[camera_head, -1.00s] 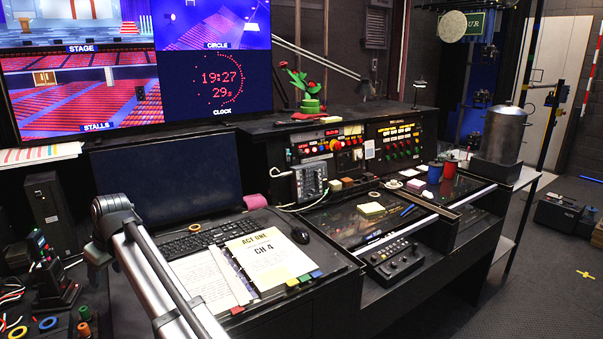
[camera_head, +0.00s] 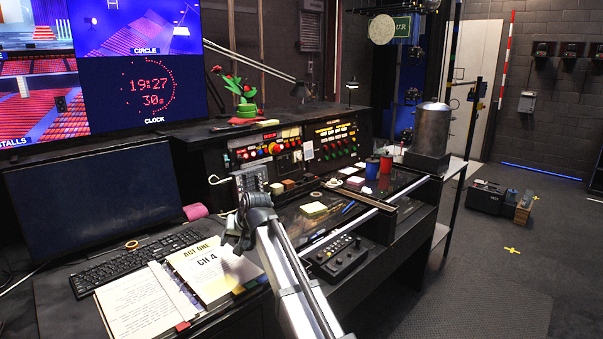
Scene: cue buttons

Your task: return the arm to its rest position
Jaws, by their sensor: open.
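My silver arm (camera_head: 290,275) reaches up from the bottom edge, right of the open script. At its upper end is a dark end piece, which I take to be my gripper (camera_head: 236,238). It is open, with nothing seen between its fingers. In the picture it overlaps the upper right of the script page (camera_head: 212,270) and the desk behind. Its height above the desk is hard to tell.
A keyboard (camera_head: 135,262) and dark monitor (camera_head: 95,195) lie left of my arm. A button panel (camera_head: 335,145) stands behind, with a small black control box (camera_head: 338,257) to the right. A metal canister (camera_head: 430,130) stands farther right. Floor (camera_head: 480,290) is open at right.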

